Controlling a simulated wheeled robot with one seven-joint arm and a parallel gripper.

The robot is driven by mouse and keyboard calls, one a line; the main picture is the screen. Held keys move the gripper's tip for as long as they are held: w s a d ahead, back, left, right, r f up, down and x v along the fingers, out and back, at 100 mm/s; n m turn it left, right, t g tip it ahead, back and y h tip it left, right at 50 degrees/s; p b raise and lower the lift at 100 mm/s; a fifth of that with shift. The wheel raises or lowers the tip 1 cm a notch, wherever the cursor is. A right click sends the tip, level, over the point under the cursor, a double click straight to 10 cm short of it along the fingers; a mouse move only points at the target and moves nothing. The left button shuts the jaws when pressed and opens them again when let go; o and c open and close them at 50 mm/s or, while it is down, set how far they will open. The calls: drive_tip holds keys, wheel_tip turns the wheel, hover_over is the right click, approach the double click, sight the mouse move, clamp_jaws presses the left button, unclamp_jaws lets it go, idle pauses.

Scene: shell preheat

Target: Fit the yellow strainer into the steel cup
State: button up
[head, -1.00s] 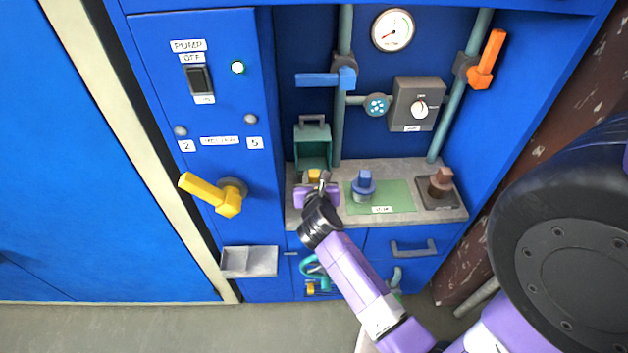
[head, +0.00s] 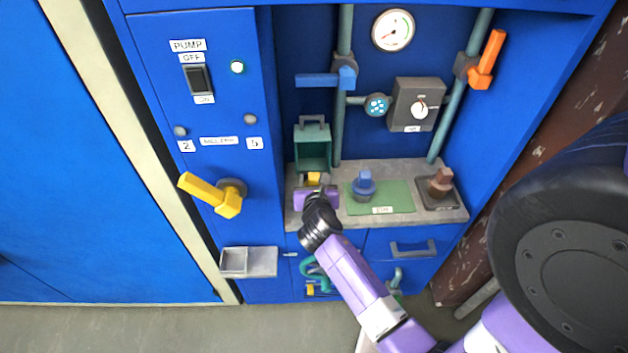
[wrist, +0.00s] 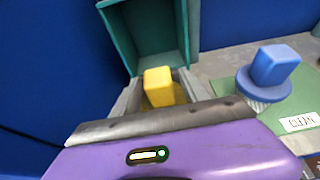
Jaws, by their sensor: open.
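The yellow strainer (wrist: 158,84) shows as a block-shaped yellow top above a wider yellow part, in front of the open teal box. In the head view only a small yellow patch (head: 313,179) shows above my gripper (head: 316,195). My gripper is open, close in front of the strainer. In the wrist view, grey pieces flank the yellow on both sides; I cannot tell whether they touch it. I cannot make out the steel cup; my gripper's body hides the area under and in front of the strainer.
The teal box (head: 312,148) stands open just behind. A blue-topped piece (head: 364,184) stands on a green mat (head: 397,196) to the right, close to my gripper. A brown-topped piece (head: 440,181) stands farther right. A yellow lever (head: 210,192) sticks out at left.

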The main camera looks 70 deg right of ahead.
drive_tip(key=shift+r, duration=0.35)
drive_tip(key=s+a+r+m+t+y, duration=0.1)
drive_tip(key=s+a+m+t+y, duration=0.25)
drive_tip(key=a, duration=1.15)
drive_tip(key=s+a+r+m+t+y, duration=0.15)
drive_tip(key=s+a+m+y, duration=0.3)
drive_tip(key=a, duration=0.95)
drive_tip(key=s+a+r+m+t+y, duration=0.4)
drive_tip(key=s+a+r+m, duration=0.4)
drive_tip(key=m, duration=0.6)
wheel_tip(320, 180, up, 4)
drive_tip(key=shift+s+a+f+m+t+y, duration=0.1)
drive_tip(key=shift+s+a+m+t+y, duration=0.25)
drive_tip(key=shift+a, duration=0.75)
